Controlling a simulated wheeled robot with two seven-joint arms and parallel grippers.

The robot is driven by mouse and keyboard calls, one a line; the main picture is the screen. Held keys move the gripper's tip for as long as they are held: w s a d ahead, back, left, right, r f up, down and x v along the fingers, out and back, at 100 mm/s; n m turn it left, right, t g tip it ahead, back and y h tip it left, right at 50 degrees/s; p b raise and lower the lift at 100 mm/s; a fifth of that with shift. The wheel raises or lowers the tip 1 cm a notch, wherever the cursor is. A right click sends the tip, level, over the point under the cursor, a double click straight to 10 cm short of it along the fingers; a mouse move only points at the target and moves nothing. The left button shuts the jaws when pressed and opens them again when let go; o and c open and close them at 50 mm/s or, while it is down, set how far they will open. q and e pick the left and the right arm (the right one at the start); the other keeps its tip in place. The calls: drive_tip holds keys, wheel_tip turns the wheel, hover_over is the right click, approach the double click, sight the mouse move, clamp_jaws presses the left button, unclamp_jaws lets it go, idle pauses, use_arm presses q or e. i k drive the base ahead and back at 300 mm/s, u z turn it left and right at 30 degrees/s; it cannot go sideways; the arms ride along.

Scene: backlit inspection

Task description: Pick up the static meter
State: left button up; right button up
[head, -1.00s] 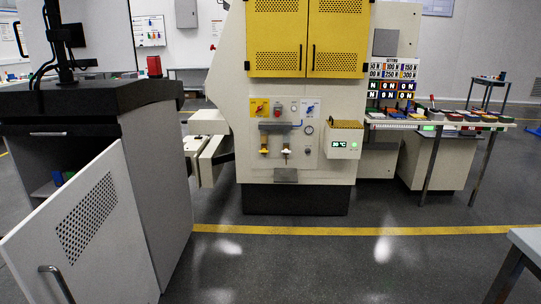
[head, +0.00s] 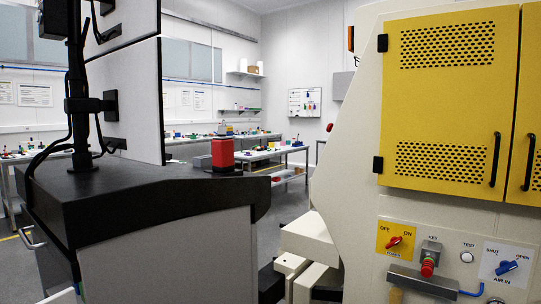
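No object is clearly recognisable as the static meter. A small red boxy object with a dark base (head: 222,154) stands upright on the black top (head: 130,192) of the workstation at left. I cannot tell whether it is the meter. Small coloured items on the far benches are too small to identify. Neither of my grippers is in view.
The cream machine with yellow perforated doors (head: 450,60) fills the right side, with a control panel (head: 450,250) below. Monitors on a black post (head: 78,100) rise from the workstation. A narrow gap between them shows grey floor and benches (head: 275,152) behind.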

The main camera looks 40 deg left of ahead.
sight(222, 148)
drive_tip(key=i, duration=1.35)
drive_tip(key=u, duration=2.65)
